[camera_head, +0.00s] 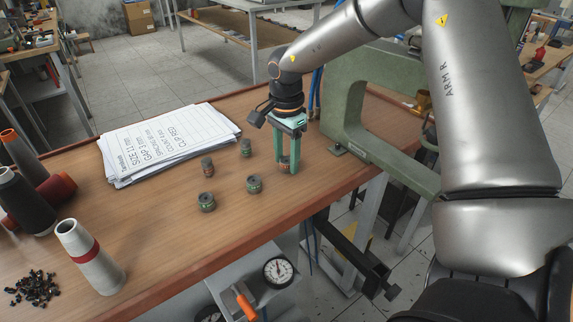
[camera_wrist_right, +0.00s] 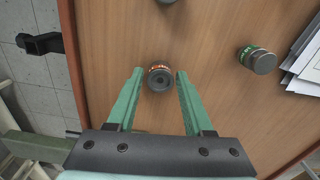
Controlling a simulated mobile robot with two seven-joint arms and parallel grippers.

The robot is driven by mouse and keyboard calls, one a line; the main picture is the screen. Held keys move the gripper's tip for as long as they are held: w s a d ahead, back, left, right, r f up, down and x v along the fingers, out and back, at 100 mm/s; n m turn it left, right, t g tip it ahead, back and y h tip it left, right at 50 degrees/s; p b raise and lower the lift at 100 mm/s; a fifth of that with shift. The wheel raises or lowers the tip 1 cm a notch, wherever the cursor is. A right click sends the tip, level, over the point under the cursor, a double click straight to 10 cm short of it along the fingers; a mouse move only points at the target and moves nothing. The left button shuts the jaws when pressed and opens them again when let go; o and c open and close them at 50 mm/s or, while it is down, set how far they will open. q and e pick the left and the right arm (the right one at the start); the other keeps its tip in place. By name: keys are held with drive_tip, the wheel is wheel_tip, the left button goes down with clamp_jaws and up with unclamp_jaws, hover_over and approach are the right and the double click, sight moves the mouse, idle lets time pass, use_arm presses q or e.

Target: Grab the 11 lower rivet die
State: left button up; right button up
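Several small dark cylindrical dies stand on the wooden bench; their markings are too small to read, so I cannot tell which is the 11 lower. My right gripper (camera_head: 287,160), with green fingers, points down over a die with an orange band (camera_head: 285,168). In the right wrist view this die (camera_wrist_right: 159,80) lies between the open fingertips (camera_wrist_right: 160,75), with a gap on each side. Green-banded dies stand nearby (camera_head: 254,184), (camera_head: 206,202), (camera_head: 245,147), and a reddish-banded die (camera_head: 208,167) stands by the papers. My left gripper is out of view.
A stack of papers (camera_head: 165,143) reading "SIZE 11 mm" lies behind the dies. A green press frame (camera_head: 350,100) stands right of the gripper. Thread cones (camera_head: 90,258) and small black parts (camera_head: 35,288) are at left. The bench's front edge is close to the dies.

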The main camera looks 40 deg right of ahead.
clamp_jaws()
drive_tip(key=shift+r, duration=0.15)
idle(0.4)
